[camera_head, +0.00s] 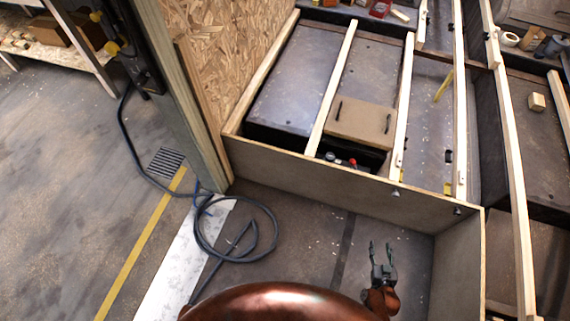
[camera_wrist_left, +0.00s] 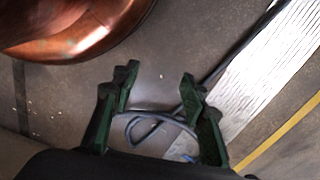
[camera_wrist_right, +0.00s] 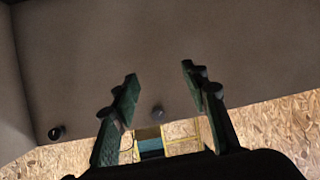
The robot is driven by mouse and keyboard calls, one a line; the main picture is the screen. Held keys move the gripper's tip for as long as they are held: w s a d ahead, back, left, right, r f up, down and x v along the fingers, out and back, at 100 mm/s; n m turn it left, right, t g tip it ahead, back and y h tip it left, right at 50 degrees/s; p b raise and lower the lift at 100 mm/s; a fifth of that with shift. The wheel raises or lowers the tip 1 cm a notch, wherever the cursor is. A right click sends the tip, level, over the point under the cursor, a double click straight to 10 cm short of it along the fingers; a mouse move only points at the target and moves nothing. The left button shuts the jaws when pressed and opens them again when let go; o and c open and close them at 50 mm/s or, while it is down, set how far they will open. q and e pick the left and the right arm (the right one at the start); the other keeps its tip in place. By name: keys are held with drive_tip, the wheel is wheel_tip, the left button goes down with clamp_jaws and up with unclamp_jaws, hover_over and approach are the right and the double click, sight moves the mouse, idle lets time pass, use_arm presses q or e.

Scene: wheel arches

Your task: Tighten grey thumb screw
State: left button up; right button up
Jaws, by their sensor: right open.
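A small grey thumb screw (camera_head: 395,193) sticks out of the front face of the low wooden panel (camera_head: 330,186). In the right wrist view the grey screw (camera_wrist_right: 158,112) shows between the two fingers, farther off and not touched. My right gripper (camera_head: 381,246) is open and empty, in front of the panel and apart from it; its fingers also show spread in the right wrist view (camera_wrist_right: 159,72). My left gripper (camera_wrist_left: 160,75) is open and empty above the floor in the left wrist view; it is outside the head view.
A dark knob (camera_head: 457,211) sits on the same panel, right of the grey screw; it also shows in the right wrist view (camera_wrist_right: 55,133). A side panel (camera_head: 460,262) bounds the space at right. A looped dark hose (camera_head: 235,228) lies at left. Wooden slats lie behind the panel.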

drive_tip(key=w+d+r+m+t+h+b, duration=0.1)
drive_tip(key=w+d+r+t+b, duration=0.2)
drive_tip(key=w, duration=0.4)
use_arm(q)
wheel_tip(320, 180, up, 9)
drive_tip(key=b, duration=0.4)
use_arm(e)
drive_tip(key=m+t+h, duration=0.1)
drive_tip(key=h, duration=0.1)
approach(395, 195)
drive_tip(key=f, duration=0.2)
use_arm(q)
drive_tip(key=w+d+f+t+h+b, duration=0.1)
drive_tip(key=w+d+f+b, duration=0.1)
drive_tip(key=w+f, duration=0.3)
drive_tip(key=shift+w+d+t+h, duration=0.3)
drive_tip(key=shift+w+d+t, duration=0.1)
drive_tip(key=shift+d, duration=0.5)
use_arm(e)
drive_tip(key=x, duration=0.8)
drive_tip(key=shift+d+r, duration=0.25)
drive_tip(key=shift+r, duration=0.05)
drive_tip(key=shift+c, duration=0.6)
clamp_jaws()
use_arm(q)
drive_tip(key=shift+s, duration=0.1)
